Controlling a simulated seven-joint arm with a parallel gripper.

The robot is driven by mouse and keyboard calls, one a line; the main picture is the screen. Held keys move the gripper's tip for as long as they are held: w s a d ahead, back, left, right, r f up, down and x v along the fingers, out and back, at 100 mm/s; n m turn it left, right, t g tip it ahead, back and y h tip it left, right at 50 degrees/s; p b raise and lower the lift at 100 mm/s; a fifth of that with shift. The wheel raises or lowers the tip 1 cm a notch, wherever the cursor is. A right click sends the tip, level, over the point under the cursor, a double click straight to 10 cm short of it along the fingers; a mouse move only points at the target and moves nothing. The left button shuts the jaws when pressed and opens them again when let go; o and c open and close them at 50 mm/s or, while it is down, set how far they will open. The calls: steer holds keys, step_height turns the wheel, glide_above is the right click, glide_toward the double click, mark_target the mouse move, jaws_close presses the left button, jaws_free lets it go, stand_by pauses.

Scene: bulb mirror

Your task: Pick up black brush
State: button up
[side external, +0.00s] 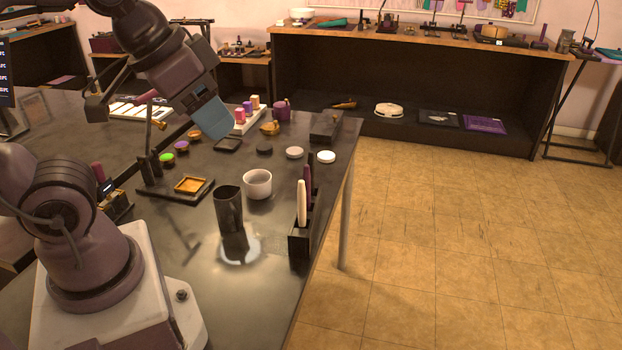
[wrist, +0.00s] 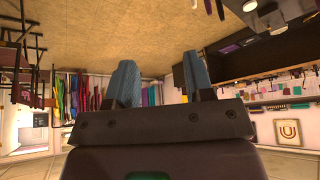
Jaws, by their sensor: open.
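A dark holder (side external: 299,241) stands at the right edge of the dark table. It holds an upright cream-coloured brush or tool (side external: 301,203) and a dark purple one (side external: 307,180) behind it. A darker piece shows behind these, but I cannot tell whether it is the black brush. My gripper (side external: 211,118) is above the far half of the table, up and left of the holder and well apart from it. In the wrist view, its two blue fingers (wrist: 160,80) stand apart with nothing between them. No brush can be made out in the wrist view.
A black cup (side external: 228,208) and a white bowl (side external: 257,184) stand left of the holder. A dark tray (side external: 203,193) with an orange dish, several small round pots and a white rack (side external: 249,121) are farther back. Floor (side external: 430,240) is clear to the right.

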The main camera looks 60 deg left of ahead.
steer(key=m+g+y, duration=0.1)
steer(key=m+g, duration=0.4)
steer(key=m, duration=1.7)
glide_toward(311, 151)
steer(key=shift+m, duration=0.3)
step_height(311, 151, down, 7)
steer(key=shift+w+f, duration=0.1)
steer(key=shift+w, duration=0.05)
steer(key=shift+w+a+f, duration=0.1)
steer(key=shift+a+f, duration=0.1)
steer(key=shift+f, duration=0.65)
steer(key=shift+a+f, duration=0.15)
steer(key=shift+f, duration=0.75)
steer(key=shift+w+a+f, duration=0.1)
steer(key=shift+a+f, duration=0.1)
steer(key=shift+f, duration=0.65)
steer(key=shift+c, duration=0.5)
